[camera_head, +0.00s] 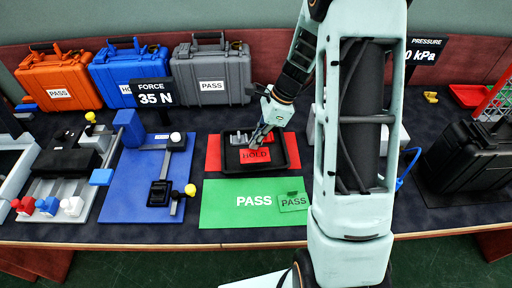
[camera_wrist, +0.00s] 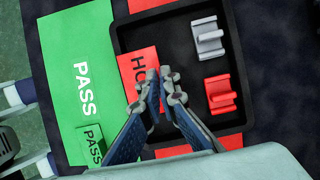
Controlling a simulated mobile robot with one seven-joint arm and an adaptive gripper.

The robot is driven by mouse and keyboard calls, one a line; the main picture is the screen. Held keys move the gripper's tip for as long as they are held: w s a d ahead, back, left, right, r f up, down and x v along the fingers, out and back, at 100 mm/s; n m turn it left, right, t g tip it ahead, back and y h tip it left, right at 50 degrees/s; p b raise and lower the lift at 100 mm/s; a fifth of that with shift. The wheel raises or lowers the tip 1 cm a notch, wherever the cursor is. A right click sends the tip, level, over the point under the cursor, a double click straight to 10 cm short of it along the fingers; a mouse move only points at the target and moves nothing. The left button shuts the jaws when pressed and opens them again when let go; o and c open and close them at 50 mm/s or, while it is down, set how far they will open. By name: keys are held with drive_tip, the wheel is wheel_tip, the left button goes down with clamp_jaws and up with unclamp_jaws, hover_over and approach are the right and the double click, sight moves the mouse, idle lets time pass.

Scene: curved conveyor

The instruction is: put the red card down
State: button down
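The red card (camera_head: 255,156), marked HOLD, is at the front part of the black tray (camera_head: 295,152). It also shows in the wrist view (camera_wrist: 131,68), partly covered by a fingertip. My gripper (camera_head: 261,139) points down over the tray at the card's back edge. In the wrist view my fingertips (camera_wrist: 161,80) are close together at the card's edge, and they look shut on it. The grip point is mostly hidden. I cannot tell whether the card touches the tray floor.
A grey part (camera_wrist: 208,38) and a red part (camera_wrist: 221,92) lie in the tray. A green PASS mat (camera_head: 225,203) with a green PASS card (camera_head: 293,202) lies in front. A blue fixture (camera_head: 150,180) stands left. Orange, blue and grey cases (camera_head: 212,75) line the back.

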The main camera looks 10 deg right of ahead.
drive_tip(key=shift+w+d+f, duration=0.2)
drive_tip(key=shift+w+f, duration=0.35)
drive_tip(key=shift+f, duration=0.15)
drive_tip(key=shift+w+f, duration=0.1)
drive_tip(key=shift+f, duration=1.5)
drive_tip(key=shift+f+b, duration=0.15)
drive_tip(key=shift+b, duration=0.15)
drive_tip(key=c, duration=2.2)
unclamp_jaws()
drive_tip(key=shift+o, duration=0.2)
drive_tip(key=p+v, duration=0.1)
drive_tip(key=v, duration=1.1)
